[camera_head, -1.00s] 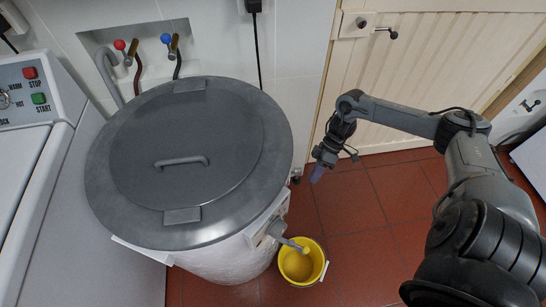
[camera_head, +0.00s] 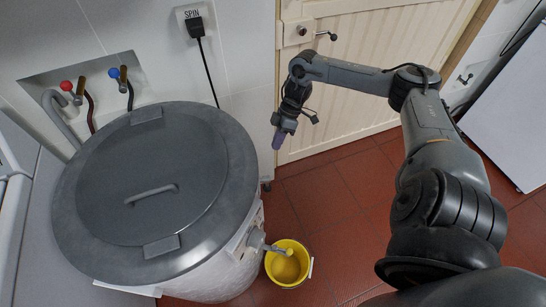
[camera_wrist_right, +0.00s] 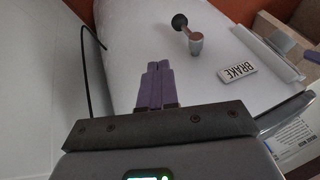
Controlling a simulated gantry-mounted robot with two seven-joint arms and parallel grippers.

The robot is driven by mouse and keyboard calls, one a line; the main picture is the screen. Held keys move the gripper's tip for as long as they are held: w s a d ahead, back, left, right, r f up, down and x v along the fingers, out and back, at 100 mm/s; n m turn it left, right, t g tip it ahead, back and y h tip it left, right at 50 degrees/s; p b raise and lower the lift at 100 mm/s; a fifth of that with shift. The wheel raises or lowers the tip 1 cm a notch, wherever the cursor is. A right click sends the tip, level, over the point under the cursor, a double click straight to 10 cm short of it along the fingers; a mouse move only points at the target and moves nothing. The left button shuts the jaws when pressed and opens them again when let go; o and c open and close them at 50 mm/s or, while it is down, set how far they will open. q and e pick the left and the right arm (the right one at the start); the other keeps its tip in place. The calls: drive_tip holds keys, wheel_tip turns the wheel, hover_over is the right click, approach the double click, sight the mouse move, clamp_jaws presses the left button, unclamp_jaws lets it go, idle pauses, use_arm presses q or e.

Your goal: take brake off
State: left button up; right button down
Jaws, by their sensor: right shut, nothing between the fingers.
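The brake lever (camera_wrist_right: 190,36), with a dark round knob and a pale metal end, sticks out of the white drum side in the right wrist view. A white label reading BRAKE (camera_wrist_right: 238,69) is beside it. My right gripper (camera_head: 277,139) is to the right of the drum in the head view. Its purple fingers (camera_wrist_right: 155,82) are together and empty, apart from the lever, to its lower left in the wrist view. In the head view, I cannot make the lever out clearly. My left gripper is not in view.
The grey-lidded drum (camera_head: 91,205) stands at left. A yellow bucket (camera_head: 301,274) sits on the red floor under a grey spout (camera_head: 279,249). Two taps (camera_head: 74,92) and a SPIN plug (camera_head: 195,27) are on the wall. Open floor lies right of the drum.

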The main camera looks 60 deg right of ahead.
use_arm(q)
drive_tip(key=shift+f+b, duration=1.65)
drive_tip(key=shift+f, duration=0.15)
use_arm(e)
drive_tip(key=s+a+x, duration=0.1)
drive_tip(key=x, duration=1.1)
drive_tip(key=shift+s+a, duration=0.4)
drive_tip(key=shift+a, duration=0.05)
